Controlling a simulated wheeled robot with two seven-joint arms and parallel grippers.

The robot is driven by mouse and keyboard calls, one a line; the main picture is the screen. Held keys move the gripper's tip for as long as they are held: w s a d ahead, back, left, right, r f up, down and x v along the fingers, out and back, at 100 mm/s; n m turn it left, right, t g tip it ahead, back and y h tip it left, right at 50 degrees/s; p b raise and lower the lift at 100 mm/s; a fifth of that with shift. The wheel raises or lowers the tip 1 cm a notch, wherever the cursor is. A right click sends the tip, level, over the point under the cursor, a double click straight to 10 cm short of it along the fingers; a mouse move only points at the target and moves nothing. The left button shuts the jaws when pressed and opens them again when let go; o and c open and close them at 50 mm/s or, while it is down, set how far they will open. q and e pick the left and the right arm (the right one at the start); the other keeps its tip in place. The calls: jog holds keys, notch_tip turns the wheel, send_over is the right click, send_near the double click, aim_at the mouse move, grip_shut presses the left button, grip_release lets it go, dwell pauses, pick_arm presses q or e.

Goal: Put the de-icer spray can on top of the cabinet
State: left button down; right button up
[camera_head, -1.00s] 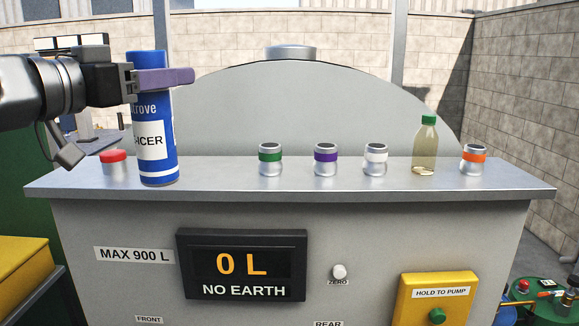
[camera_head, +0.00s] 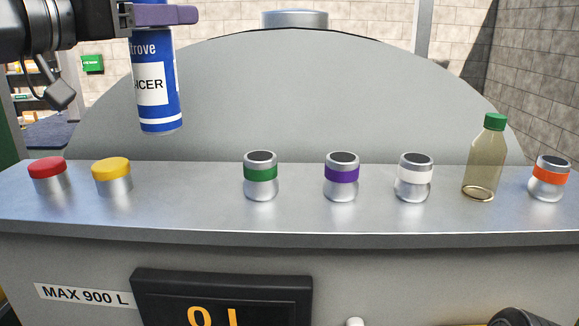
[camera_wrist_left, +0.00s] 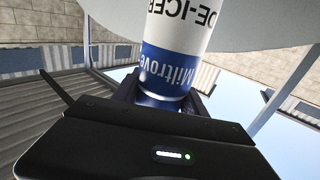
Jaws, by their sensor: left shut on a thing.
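The de-icer spray can (camera_head: 155,90) is blue with a white label and hangs upright in my left gripper (camera_head: 165,14). The gripper is shut around the upper part of the can; the can's top is out of view in the head view. The can also shows in the left wrist view (camera_wrist_left: 178,45), upside down in that picture, between the jaws. The grey metal cabinet (camera_head: 300,222) lies below, and the can's base appears higher than its flat top, apart from it. My right gripper is not in view.
On the cabinet top stand a red-capped pot (camera_head: 48,175), a yellow-capped pot (camera_head: 112,176), green-banded (camera_head: 261,175), purple-banded (camera_head: 341,176), white-banded (camera_head: 414,177) and orange-banded (camera_head: 550,178) canisters, and a green-capped bottle (camera_head: 484,160). A gap lies between the yellow-capped pot and green-banded canister. A rounded grey tank (camera_head: 300,90) rises behind.

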aim_at(171, 90)
pick_arm(q)
notch_tip(171, 90, down, 5)
jog(key=shift+s+r+b, duration=0.1)
jog(key=shift+b, duration=0.25)
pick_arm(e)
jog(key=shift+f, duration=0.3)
pick_arm(q)
jog(key=shift+f, duration=0.45)
notch_tip(171, 90, down, 4)
jog(key=shift+f, duration=0.1)
